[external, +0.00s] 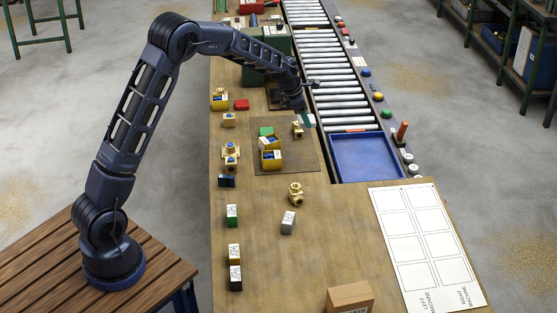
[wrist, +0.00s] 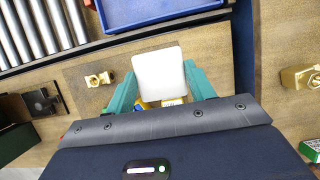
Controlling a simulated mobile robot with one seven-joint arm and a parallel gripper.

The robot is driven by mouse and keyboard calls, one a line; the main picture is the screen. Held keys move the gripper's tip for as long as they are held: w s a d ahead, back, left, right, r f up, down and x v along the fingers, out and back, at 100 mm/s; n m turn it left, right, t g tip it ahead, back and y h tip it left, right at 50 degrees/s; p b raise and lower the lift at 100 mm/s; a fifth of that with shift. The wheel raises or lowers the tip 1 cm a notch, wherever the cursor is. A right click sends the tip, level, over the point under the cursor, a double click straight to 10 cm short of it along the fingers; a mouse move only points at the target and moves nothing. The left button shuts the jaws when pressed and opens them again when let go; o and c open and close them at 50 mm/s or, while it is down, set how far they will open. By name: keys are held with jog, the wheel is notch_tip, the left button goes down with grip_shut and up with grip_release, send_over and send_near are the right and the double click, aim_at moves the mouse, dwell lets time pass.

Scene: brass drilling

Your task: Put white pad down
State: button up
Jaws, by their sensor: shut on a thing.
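The white pad (wrist: 160,74) is a pale square with rounded corners in the wrist view. My gripper (wrist: 160,80) has its teal fingers closed on the pad's left and right sides. In the external view my gripper (external: 306,119) is above the far right part of the bench, near the conveyor edge; the pad cannot be made out clearly there. Part of a yellow and blue object (wrist: 167,102) shows just below the pad in the wrist view, partly hidden by my gripper.
A blue tray (external: 365,178) ends the roller conveyor (external: 338,88). Another brass fitting (external: 295,194) and small boxes stand nearer.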

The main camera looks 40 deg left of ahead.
jog(key=shift+r, duration=0.75)
jog(key=shift+s+d, duration=0.1)
jog(key=shift+d, duration=0.2)
jog(key=s+d+r+m, duration=0.2)
jog(key=s+d, duration=0.3)
jog(key=d, duration=0.5)
notch_tip(320, 180, up, 5)
jog(key=m+g+h, duration=0.1)
jog(key=m+g, duration=0.2)
jog(key=m, duration=0.4)
send_over(344, 259)
jog(key=a, duration=0.2)
jog(key=f, duration=1.9)
jog(key=shift+d, duration=0.2)
jog(key=shift+f, duration=0.2)
